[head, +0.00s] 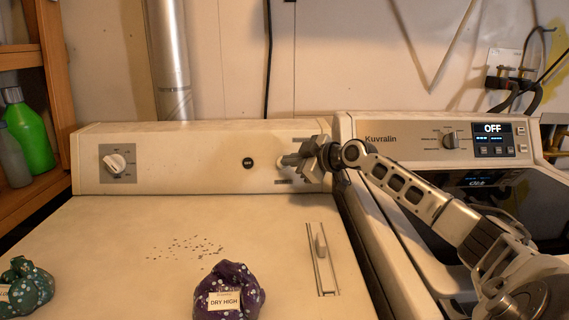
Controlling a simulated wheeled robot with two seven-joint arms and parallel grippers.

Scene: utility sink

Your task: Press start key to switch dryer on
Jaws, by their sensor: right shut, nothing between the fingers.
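A cream machine (85,225) fills the left and middle, with a raised back panel (205,177). The panel has a white dial (115,163) on a grey plate at left and a small round black button (248,163) near the middle. A whitish round control (295,172) on the panel's right is partly hidden by my right gripper. My right gripper (288,160) is shut and empty, its tips pointing left at that control; I cannot tell whether they touch it. Which of these is the start key cannot be read. My left gripper is not in view.
A purple bag (236,273) labelled "DRY HIGH" and a green bag (37,283) lie on the machine top, near a lint slider (321,245). A second machine (385,141) marked "Kuvralin" stands at right; its display (492,129) reads OFF. Shelves with bottles (27,135) stand left.

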